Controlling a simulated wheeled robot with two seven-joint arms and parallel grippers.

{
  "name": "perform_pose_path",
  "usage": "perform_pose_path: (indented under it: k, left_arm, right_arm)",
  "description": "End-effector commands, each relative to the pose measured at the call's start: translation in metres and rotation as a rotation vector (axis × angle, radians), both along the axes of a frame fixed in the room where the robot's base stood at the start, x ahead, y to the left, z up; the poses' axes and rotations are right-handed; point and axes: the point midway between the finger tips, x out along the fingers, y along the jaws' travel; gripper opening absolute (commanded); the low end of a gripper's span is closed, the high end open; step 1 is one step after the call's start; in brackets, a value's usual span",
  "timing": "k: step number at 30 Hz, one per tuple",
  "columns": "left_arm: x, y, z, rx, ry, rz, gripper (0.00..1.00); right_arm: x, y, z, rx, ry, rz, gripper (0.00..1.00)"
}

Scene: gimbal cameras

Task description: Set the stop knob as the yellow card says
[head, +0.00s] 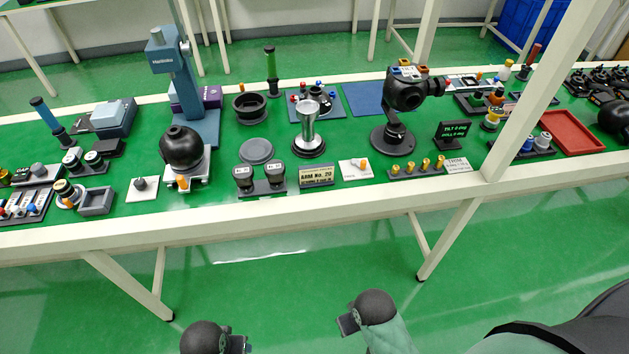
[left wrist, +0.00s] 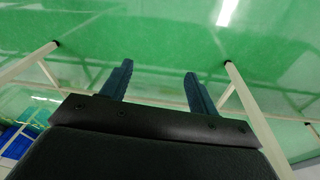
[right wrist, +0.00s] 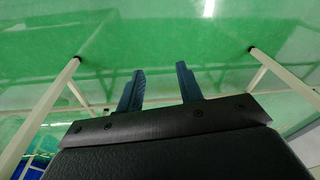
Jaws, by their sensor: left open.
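A yellow card (head: 316,176) stands near the front edge of the table; its large line reads "ARM No. 20" and its smaller line is too small to read surely. Right of it is a white plate with an orange-tipped knob (head: 363,163). I cannot tell which one is the stop knob. My left gripper (left wrist: 158,88) is open and empty over the floor. My right gripper (right wrist: 160,88) is also open and empty. Both are low in front of the table, far from the knobs.
The green table's white front rail (head: 250,207) lies between my grippers and the objects. A white upright (head: 540,75) crosses the right side.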

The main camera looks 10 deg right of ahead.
Motion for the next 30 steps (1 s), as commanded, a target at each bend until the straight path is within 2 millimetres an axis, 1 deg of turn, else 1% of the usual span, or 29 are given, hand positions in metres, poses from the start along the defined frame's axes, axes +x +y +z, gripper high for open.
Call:
perform_pose_path:
  k: [11,13,20,22,23,26,28,29,30]
  left_arm:
    - [0.0,0.0,0.0,0.0,0.0,0.0,0.6]
    - [0.0,0.0,0.0,0.0,0.0,0.0,0.52]
    - [0.0,0.0,0.0,0.001,0.0,-0.001,0.52]
    - [0.003,0.003,0.002,0.01,-0.013,-0.006,0.52]
    - [0.007,0.005,0.003,0.018,-0.03,-0.011,0.52]
    - [0.035,0.02,0.013,0.074,-0.131,-0.046,0.52]
    - [0.067,0.036,0.028,0.139,-0.251,-0.092,0.52]
    - [0.083,0.044,0.036,0.175,-0.313,-0.118,0.52]
    - [0.105,0.054,0.05,0.225,-0.399,-0.158,0.52]
  right_arm:
    - [0.0,0.0,0.0,0.0,0.0,0.0,0.36]
    - [0.0,0.0,0.0,0.0,0.0,0.0,0.36]
    - [0.0,0.0,0.0,0.0,0.0,0.0,0.36]
    - [0.0,0.0,0.0,0.0,0.0,0.0,0.36]
    - [0.0,0.0,0.001,0.0,-0.001,0.0,0.36]
    - [0.001,0.001,0.0,0.001,-0.006,0.0,0.36]
    - [0.002,0.001,-0.004,0.003,-0.01,-0.002,0.36]
    - [0.003,0.001,-0.012,0.0,-0.005,-0.001,0.36]
    - [0.004,0.0,-0.025,-0.005,0.001,0.0,0.36]
